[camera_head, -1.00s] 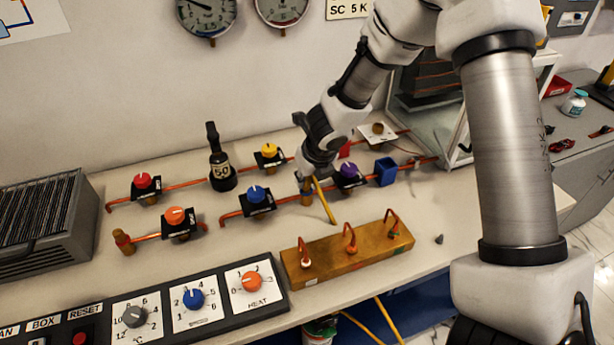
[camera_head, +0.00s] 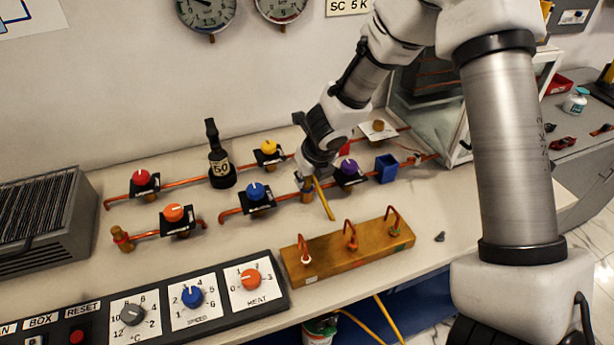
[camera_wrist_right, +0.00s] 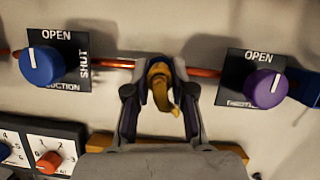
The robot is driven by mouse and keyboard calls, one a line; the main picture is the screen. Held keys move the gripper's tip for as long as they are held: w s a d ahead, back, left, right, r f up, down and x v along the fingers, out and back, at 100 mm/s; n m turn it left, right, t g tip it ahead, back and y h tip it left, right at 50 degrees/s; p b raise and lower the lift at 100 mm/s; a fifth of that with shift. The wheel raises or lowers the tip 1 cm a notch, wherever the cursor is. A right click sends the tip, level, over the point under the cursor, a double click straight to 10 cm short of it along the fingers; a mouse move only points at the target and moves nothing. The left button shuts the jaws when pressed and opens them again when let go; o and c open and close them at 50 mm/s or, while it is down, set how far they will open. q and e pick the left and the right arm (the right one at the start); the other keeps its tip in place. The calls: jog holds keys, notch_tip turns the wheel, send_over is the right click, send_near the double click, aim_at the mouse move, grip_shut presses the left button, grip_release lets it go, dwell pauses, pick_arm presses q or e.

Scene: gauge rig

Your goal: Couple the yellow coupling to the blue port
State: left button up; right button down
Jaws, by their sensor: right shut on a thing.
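My right gripper (camera_head: 311,182) is at the copper pipe between the blue knob and the purple knob. In the right wrist view my right gripper (camera_wrist_right: 159,96) is shut on the yellow coupling (camera_wrist_right: 160,82), which is narrow and curved. In the head view a yellow length (camera_head: 324,200) slants down from the gripper toward the table. The fingers partly hide the pipe there, and I cannot tell whether the coupling touches it. A blue open-topped block (camera_head: 386,169), possibly the blue port, stands right of the purple knob, apart from the gripper. My left gripper is not in view.
The blue knob (camera_head: 256,192) and purple knob (camera_head: 348,167) flank the gripper. A wooden block (camera_head: 345,257) with copper hooks lies in front. A control panel (camera_head: 150,315) fills the front left. Table right of the wooden block is mostly clear.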

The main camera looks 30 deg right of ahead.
jog(key=c, duration=0.6)
grip_release()
jog(key=shift+r, duration=0.1)
